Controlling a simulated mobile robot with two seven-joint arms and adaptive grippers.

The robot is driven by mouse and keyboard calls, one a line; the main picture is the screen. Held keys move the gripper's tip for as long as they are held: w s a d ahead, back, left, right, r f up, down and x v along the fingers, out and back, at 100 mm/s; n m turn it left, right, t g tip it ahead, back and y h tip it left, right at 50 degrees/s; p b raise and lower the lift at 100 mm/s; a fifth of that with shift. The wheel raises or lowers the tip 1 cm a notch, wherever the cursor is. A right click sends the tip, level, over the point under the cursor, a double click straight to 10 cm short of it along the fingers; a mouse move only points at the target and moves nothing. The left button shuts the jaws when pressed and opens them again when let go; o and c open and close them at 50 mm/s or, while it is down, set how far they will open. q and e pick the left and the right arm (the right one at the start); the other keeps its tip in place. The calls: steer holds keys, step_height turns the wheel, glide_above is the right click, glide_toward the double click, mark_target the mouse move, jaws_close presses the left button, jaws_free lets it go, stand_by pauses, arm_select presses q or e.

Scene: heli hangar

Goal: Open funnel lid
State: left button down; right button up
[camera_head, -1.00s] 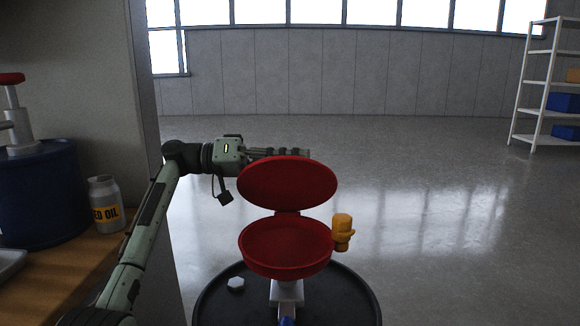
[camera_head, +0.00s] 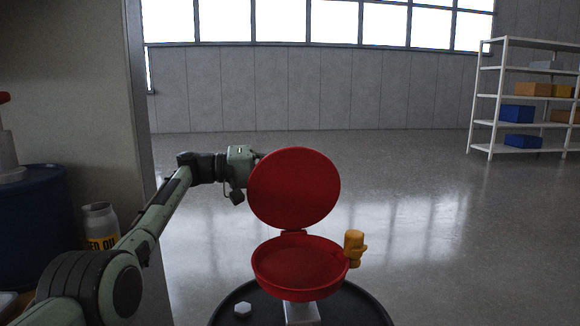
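The red funnel (camera_head: 298,285) sits on top of a dark drum (camera_head: 365,312) at the lower middle. Its round red lid (camera_head: 294,188) stands raised, nearly upright, hinged at the funnel's back edge. A yellow-orange fitting (camera_head: 354,248) is on the funnel's right side. My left arm comes in from the left and its wrist is at the lid's left edge. The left gripper's fingers are hidden behind the lid, so I cannot see whether they touch it or are open. My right gripper is not in view.
A white hex cap (camera_head: 243,309) lies on the drum top. At the left are a blue barrel (camera_head: 32,225) and a used-oil bottle (camera_head: 100,228). A white shelf (camera_head: 487,100) with boxes stands at the back right. The floor between is clear.

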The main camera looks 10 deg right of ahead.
arm_select(q)
steer(key=shift+w+a+f, duration=0.15)
steer(key=shift+w, duration=0.1)
